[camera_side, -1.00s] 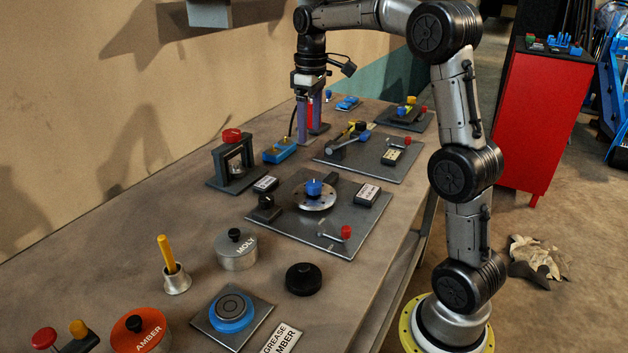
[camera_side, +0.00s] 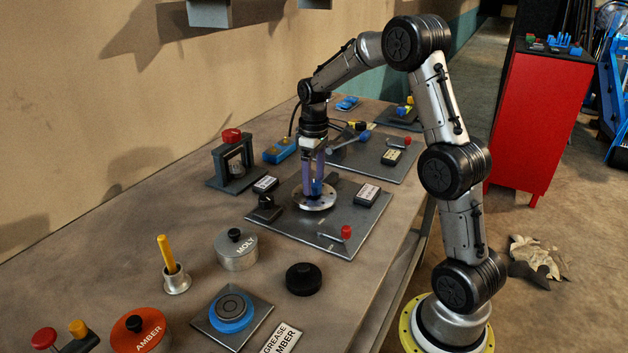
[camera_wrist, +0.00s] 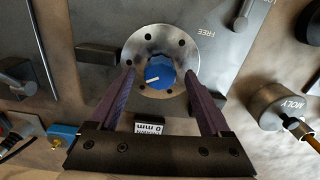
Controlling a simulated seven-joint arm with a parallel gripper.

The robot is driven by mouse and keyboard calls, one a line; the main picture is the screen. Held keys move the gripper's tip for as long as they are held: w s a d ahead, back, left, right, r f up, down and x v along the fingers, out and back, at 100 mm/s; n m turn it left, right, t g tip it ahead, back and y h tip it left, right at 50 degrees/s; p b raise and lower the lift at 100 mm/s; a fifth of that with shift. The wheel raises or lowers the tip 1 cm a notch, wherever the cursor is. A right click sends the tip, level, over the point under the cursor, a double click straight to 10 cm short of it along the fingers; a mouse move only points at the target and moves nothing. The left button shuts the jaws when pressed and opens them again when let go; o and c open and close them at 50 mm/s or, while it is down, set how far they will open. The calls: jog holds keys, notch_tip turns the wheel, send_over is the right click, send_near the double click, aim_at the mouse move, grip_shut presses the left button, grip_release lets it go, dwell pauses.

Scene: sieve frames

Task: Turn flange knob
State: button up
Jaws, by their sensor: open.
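The flange knob is a blue knob with a pale pointer line, at the centre of a round silver flange. In the wrist view the knob (camera_wrist: 159,74) and the flange (camera_wrist: 190,42) with its bolt holes show clearly. In the side view the flange (camera_side: 313,203) sits on a grey plate (camera_side: 325,237), and the knob (camera_side: 317,187) is partly hidden by the fingers. My gripper (camera_side: 312,188) points down over the flange. In the wrist view my gripper (camera_wrist: 160,84) is open, with its purple fingers on either side of the knob. I cannot tell whether they touch it.
A red-tipped lever (camera_side: 346,232) and a label block (camera_side: 367,195) stand on the same plate. A dark clamp (camera_side: 265,207) is at its left. A MOLY tin (camera_side: 236,250) and a black knob (camera_side: 304,278) stand nearer the camera. A gauge frame (camera_side: 232,158) is behind left.

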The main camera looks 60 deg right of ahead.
aim_at(314, 183)
jog(key=shift+f, duration=0.45)
grip_shut()
jog(key=shift+m, duration=0.9)
grip_release()
notch_tip(314, 183, up, 14)
dwell(0.3)
